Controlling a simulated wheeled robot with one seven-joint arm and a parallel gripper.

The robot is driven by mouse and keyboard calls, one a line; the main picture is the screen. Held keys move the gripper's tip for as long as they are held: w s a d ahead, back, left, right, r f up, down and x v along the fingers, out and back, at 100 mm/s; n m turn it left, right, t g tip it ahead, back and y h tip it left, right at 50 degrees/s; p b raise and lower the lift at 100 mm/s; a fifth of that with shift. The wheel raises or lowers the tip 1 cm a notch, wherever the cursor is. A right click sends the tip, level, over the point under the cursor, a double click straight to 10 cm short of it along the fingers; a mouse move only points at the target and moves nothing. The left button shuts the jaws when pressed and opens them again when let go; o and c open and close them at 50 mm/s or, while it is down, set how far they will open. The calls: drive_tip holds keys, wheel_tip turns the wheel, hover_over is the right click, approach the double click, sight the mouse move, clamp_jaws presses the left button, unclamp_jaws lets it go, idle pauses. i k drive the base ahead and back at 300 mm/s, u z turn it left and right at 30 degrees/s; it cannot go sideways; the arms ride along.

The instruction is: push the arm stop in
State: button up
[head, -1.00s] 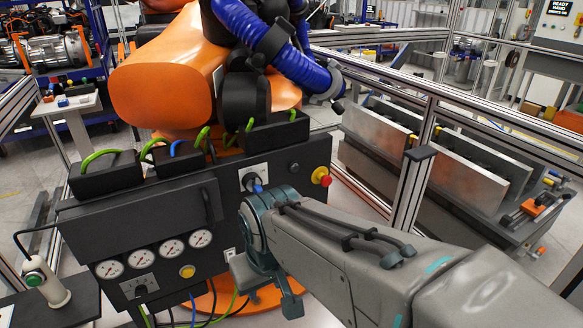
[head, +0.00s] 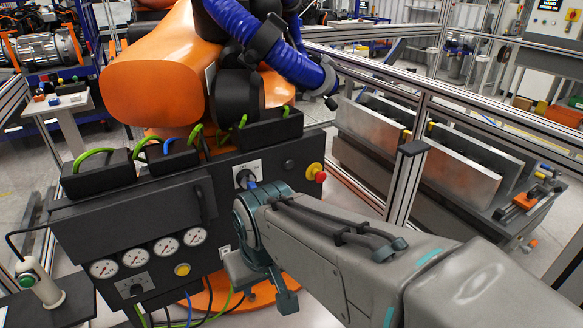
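The arm stop, a red mushroom button on a yellow collar (head: 316,173), sits at the upper right of the dark control box (head: 225,207). It faces outward, and nothing touches it. My arm reaches in from the lower right. Its teal wrist end covers part of the box's front, below and left of the button. My gripper (head: 262,290) seems to be at the low end of this wrist, apart from the button. Its fingers are not clear enough to tell open from shut.
Gauges (head: 136,257) and a yellow button (head: 182,269) are lower left. A metal fence post (head: 406,185) stands close on the right. An orange robot arm (head: 150,85) rises behind the box.

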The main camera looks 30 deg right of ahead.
sight(319, 177)
drive_tip(key=z, duration=0.7)
drive_tip(key=i, duration=0.85)
drive_tip(key=z, duration=0.5)
